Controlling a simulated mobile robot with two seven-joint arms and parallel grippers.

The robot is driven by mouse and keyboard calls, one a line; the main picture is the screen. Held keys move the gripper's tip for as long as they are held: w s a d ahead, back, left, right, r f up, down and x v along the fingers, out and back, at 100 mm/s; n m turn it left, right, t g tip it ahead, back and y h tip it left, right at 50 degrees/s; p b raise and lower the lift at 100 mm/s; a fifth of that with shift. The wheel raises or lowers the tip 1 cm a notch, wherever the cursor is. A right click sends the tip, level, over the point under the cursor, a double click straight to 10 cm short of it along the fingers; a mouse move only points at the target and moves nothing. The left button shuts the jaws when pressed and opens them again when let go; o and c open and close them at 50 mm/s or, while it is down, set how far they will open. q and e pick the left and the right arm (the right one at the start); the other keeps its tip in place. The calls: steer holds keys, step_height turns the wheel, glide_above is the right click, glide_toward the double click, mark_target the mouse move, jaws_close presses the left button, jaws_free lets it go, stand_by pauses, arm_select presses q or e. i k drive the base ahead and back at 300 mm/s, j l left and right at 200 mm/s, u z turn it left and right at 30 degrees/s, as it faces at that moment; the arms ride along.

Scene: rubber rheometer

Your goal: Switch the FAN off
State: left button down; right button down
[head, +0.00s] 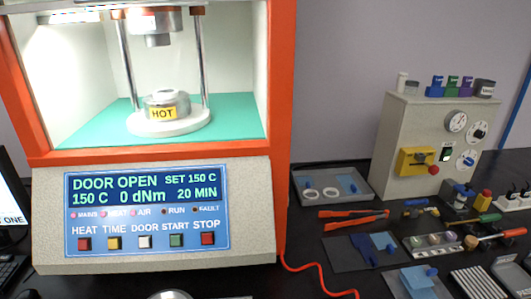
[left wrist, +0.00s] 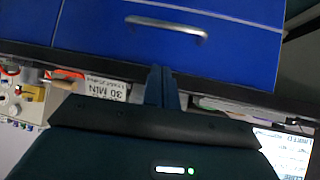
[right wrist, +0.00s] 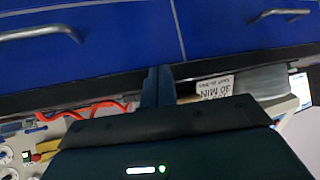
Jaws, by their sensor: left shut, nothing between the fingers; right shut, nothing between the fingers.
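A beige control box (head: 410,150) stands at the right of the bench in the head view. It carries a yellow switch unit with a red knob (head: 417,160), a small dark switch with a green light (head: 446,154), and several round dials (head: 456,122). No FAN label is legible, so I cannot tell which control is the fan's. My left gripper (left wrist: 162,75) is shut and empty in the left wrist view, in front of blue drawers. My right gripper (right wrist: 158,75) is shut and empty in the right wrist view, also by the drawers. Neither gripper shows in the head view.
The rheometer (head: 150,215) with its open chamber and HOT die (head: 162,113) fills the left. A grey tray (head: 340,193), red-handled tongs (head: 350,214), a red cable (head: 318,268) and several tools crowd the bench. Small bottles (head: 452,85) stand on the box.

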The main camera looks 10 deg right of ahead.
mark_target(447, 154)
steer(key=z, duration=1.55)
steer(key=i+l, duration=0.15)
steer(key=l, duration=0.2)
steer(key=i+l, duration=0.15)
steer(key=l, duration=0.2)
steer(key=i+l, duration=0.2)
steer(key=l, duration=0.2)
steer(key=i+l, duration=0.15)
steer(key=l, duration=0.2)
steer(key=i+l, duration=0.15)
steer(key=l, duration=0.2)
steer(key=i+l, duration=0.15)
steer(key=l, duration=0.2)
steer(key=i+l, duration=0.15)
steer(key=l, duration=0.25)
steer(key=i+l, duration=0.15)
steer(key=l, duration=0.2)
steer(key=i+l, duration=0.1)
steer(key=u, duration=1.6)
